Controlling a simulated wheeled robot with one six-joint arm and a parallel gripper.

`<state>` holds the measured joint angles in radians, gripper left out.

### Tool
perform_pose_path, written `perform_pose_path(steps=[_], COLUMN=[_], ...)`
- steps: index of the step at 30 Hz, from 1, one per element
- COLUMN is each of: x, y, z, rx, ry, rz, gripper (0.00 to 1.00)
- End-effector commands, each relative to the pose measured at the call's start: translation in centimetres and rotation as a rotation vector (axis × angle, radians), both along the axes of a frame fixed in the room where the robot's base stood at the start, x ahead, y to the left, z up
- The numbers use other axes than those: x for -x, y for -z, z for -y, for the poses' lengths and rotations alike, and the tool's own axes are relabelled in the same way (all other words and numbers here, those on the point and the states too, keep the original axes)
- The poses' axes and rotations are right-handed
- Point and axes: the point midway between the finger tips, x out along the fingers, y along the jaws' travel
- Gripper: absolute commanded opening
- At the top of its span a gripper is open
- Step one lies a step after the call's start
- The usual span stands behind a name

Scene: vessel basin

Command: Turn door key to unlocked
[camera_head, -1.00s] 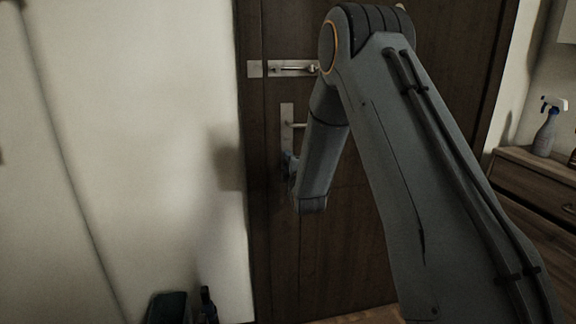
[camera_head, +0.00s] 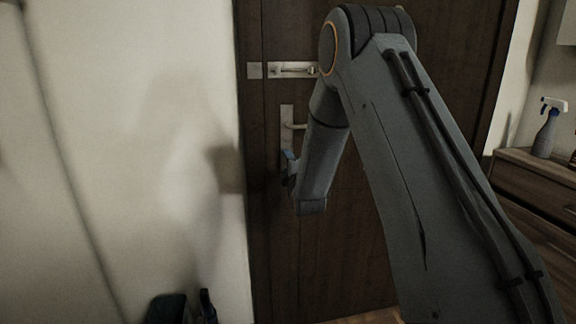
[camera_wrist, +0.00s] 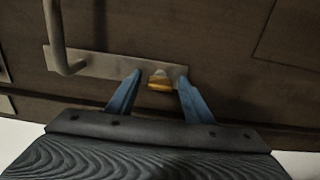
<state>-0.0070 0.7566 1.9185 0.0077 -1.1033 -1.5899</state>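The dark wooden door (camera_head: 345,250) carries a metal lock plate (camera_head: 287,119) with a lever handle (camera_head: 298,126). In the wrist view, the plate (camera_wrist: 105,65) runs across the door, with the handle (camera_wrist: 56,38) at its left end. A small yellow key (camera_wrist: 160,83) is at the plate's right end. My gripper (camera_wrist: 160,79) is open, with one blue finger on each side of the key and a gap on both sides. In the head view, my gripper (camera_head: 289,163) is at the plate's lower end, partly behind my arm; the key is hidden there.
A metal slide bolt (camera_head: 292,69) is on the door above the lock plate. A pale wall (camera_head: 150,130) stands left of the door. A wooden drawer cabinet (camera_head: 535,190) with a spray bottle (camera_head: 547,135) is at right. A dark bottle (camera_head: 207,308) is low at left.

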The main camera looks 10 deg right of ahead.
Motion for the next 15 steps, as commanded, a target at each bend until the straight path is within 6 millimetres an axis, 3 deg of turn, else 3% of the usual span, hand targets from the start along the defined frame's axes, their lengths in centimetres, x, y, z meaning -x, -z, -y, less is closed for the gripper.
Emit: perform_pose_path(steps=[8, 15], x=[0.9, 4.8], y=[0.0, 0.1], z=[0.0, 0.0], rx=[0.000, 0.000], ry=[0.000, 0.000], rz=[-0.001, -0.001], gripper=[0.47, 0.47])
